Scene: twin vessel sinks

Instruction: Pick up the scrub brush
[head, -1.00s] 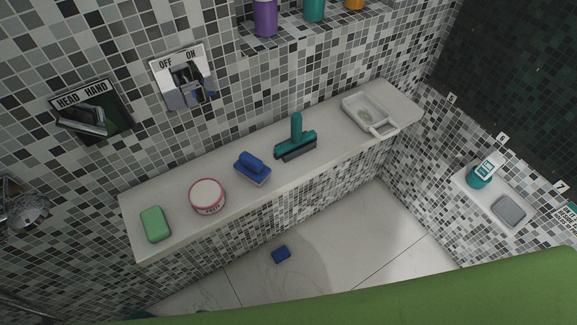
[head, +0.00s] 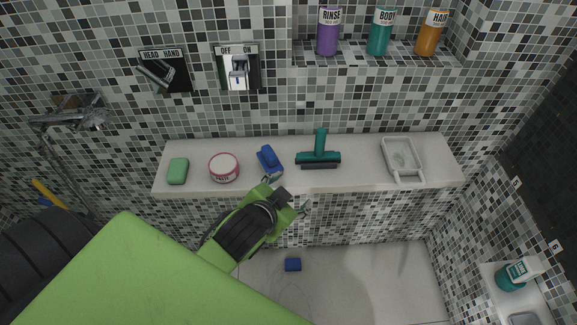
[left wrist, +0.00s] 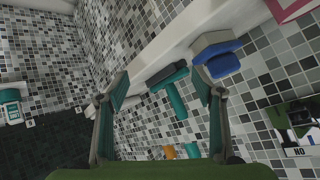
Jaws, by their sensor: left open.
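The scrub brush, with a blue handle on a blue block (head: 269,160), lies on the white ledge between a round pink-rimmed tub and a teal squeegee. It also shows in the left wrist view (left wrist: 222,62), beside the right-hand finger, not between the fingers. My left gripper (head: 288,193) is open and empty at the front edge of the ledge, just below and right of the brush in the head view. Its two fingers (left wrist: 162,88) stand wide apart in the left wrist view, with the teal squeegee seen beyond and between them. My right gripper is not in view.
On the ledge (head: 355,180) stand a green soap bar (head: 178,171), the tub (head: 223,167), the teal squeegee (head: 319,157) and a white dish (head: 402,160). Bottles (head: 328,35) stand on the shelf above.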

